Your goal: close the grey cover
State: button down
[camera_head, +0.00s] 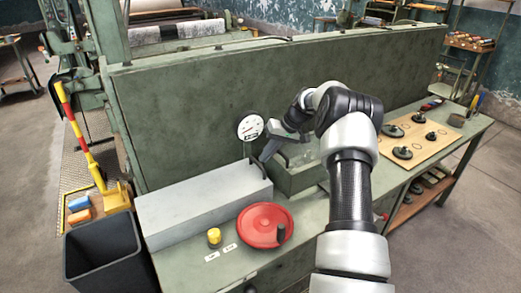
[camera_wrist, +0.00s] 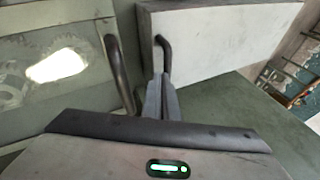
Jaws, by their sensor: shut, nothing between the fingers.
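The grey cover (camera_head: 203,207) is a long light-grey box at the left of the green bench, below the gauge. Its near end face fills the upper right of the wrist view (camera_wrist: 215,40). A dark bent handle (camera_wrist: 163,48) stands out from that end. My gripper (camera_head: 265,157) is between the cover's right end and a green housing (camera_head: 297,178). In the wrist view my gripper's fingers (camera_wrist: 161,84) are together and empty, their tips at the lower end of the handle. Whether they touch it is unclear. Gears show in the housing (camera_wrist: 20,75), with a second dark handle (camera_wrist: 118,72) beside them.
A round gauge (camera_head: 250,128) stands before the tall green panel (camera_head: 200,100). A red handwheel (camera_head: 265,225) and a yellow knob (camera_head: 214,236) are in front of the cover. A board with black knobs (camera_head: 420,140) lies right. A dark bin (camera_head: 105,250) stands left.

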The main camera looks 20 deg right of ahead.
jog(key=shift+d+f, duration=0.2)
jog(key=shift+f, duration=0.55)
jog(key=shift+r, duration=0.1)
jog(key=v, duration=1.7)
jog(key=shift+r, duration=0.2)
